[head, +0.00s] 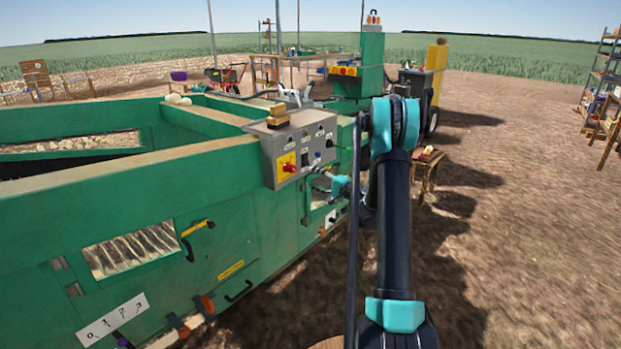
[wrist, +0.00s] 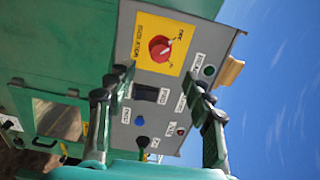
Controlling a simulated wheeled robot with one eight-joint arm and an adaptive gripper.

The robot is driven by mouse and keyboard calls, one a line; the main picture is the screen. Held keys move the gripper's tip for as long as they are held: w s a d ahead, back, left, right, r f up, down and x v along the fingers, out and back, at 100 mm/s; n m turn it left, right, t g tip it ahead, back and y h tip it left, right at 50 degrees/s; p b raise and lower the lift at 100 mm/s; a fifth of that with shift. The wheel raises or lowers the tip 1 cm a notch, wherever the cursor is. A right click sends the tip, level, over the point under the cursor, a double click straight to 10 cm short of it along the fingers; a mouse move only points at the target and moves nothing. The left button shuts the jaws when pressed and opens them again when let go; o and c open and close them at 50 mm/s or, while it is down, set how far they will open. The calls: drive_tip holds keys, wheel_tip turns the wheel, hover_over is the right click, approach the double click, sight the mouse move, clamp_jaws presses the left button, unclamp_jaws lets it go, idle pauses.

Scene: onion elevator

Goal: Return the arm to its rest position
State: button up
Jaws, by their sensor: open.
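My arm (head: 397,220) rises at the right of the head view and bends over at a teal joint. My gripper (head: 322,172) is at the lower right of the grey control box (head: 268,149), partly hidden by my own arm. In the wrist view my gripper (wrist: 160,80) is open, with its two fingers spread in front of the panel and nothing between them. The panel has a red rotary knob (wrist: 159,49) on a yellow plate, a black switch (wrist: 146,94) and a blue button (wrist: 140,121). I cannot tell whether a fingertip touches the panel.
The green machine (head: 235,205) fills the left, close beside my arm. Wooden blocks (head: 278,117) sit on the control box. A small wooden table (head: 427,168) stands beyond my arm, and a shelf rack (head: 603,85) at far right. Bare ground (head: 530,230) at right is open.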

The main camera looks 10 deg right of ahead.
drive_tip(key=s+a+r+n+g+h, duration=0.1)
drive_tip(key=s+a+n+g+h, duration=0.2)
drive_tip(key=s, duration=0.8)
drive_tip(key=s+a+n+g+h, duration=0.25)
drive_tip(key=s+a, duration=0.25)
drive_tip(key=s, duration=0.6)
drive_tip(key=s+d+f+n+g+h, duration=0.1)
drive_tip(key=s+d+f+h, duration=0.1)
drive_tip(key=s, duration=0.6)
drive_tip(key=s+d+f+n+g+h, duration=0.1)
drive_tip(key=s+d, duration=0.3)
drive_tip(key=s, duration=0.5)
drive_tip(key=s+d+f+n+g+h, duration=0.1)
drive_tip(key=s+d+f+n+h, duration=0.1)
drive_tip(key=s, duration=0.7)
drive_tip(key=shift+d+f+g+h, duration=0.35)
drive_tip(key=shift+d+f+h, duration=0.15)
drive_tip(key=shift+f+h, duration=0.25)
